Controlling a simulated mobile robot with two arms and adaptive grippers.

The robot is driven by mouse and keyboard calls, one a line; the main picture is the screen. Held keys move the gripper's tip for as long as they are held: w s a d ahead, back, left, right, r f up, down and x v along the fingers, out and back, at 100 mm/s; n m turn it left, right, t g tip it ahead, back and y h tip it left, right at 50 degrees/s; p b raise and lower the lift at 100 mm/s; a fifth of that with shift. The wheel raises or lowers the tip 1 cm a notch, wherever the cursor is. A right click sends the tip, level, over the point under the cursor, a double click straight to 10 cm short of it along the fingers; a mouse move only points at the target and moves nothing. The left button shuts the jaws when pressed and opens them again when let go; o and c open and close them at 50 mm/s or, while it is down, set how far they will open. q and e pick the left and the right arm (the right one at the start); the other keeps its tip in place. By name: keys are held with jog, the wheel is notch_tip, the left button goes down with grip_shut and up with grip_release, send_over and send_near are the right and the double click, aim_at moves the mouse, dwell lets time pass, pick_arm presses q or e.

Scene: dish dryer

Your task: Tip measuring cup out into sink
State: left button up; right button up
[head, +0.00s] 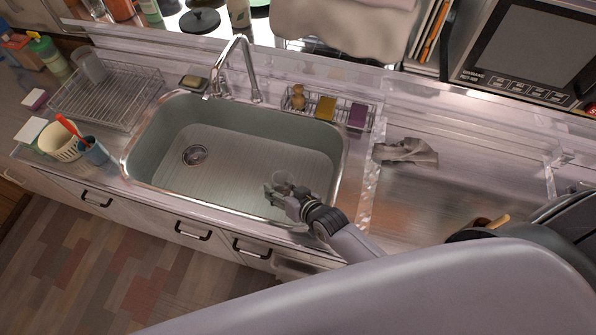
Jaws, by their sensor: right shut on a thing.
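The sink (160,140) is a wide metal basin with its drain (194,155) on the left side of its floor. My right gripper (281,193) is over the front right part of the sink, near the front rim. It is shut on a small clear thing that looks like the measuring cup (284,179). The cup is faint and partly hidden by the fingers, so its tilt and contents cannot be told. My left gripper is not in view.
A faucet (238,62) arches over the sink's back edge. A wire caddy with sponges (326,108) stands behind it. A dish rack (105,98) is at the left, with a white basket (60,142) and blue cup (94,152) in front. A grey cloth (408,152) lies right.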

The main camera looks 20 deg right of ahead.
aim_at(289, 176)
jog(key=f+b, duration=0.2)
jog(key=shift+w+d+f+m+g+y+b, duration=0.3)
jog(key=shift+w+d+f+m+g+y, duration=0.05)
jog(key=shift+w+d+m+g+y, duration=0.05)
jog(key=shift+w+d+f+g+b, duration=0.1)
jog(key=shift+w+d+g+b, duration=0.15)
jog(key=shift+b, duration=0.2)
jog(key=shift+w+d+f+m+g+y+b, duration=0.15)
jog(key=shift+m+g+y+b, duration=0.25)
jog(key=shift+b, duration=0.45)
jog(key=shift+w+d+f+m+g+y+b, duration=0.1)
jog(key=shift+f+m+g+y+b, duration=0.3)
jog(key=shift+b, duration=0.45)
jog(key=shift+r+m+g+y+b, duration=1.05)
jog(key=shift+r+m+y+b, duration=0.3)
jog(key=shift+b, duration=0.3)
jog(key=shift+w+d+r+m+g+y+b, duration=0.3)
jog(key=shift+w+d+r+m+y+b, duration=0.15)
jog(key=shift+d+y+b, duration=0.1)
dwell(1.0)
jog(key=shift+w+d+r+m+g+y+b, duration=0.25)
jog(key=shift+r+m+g+y+b, duration=0.25)
jog(key=shift+m+y, duration=0.2)
dwell(1.4)
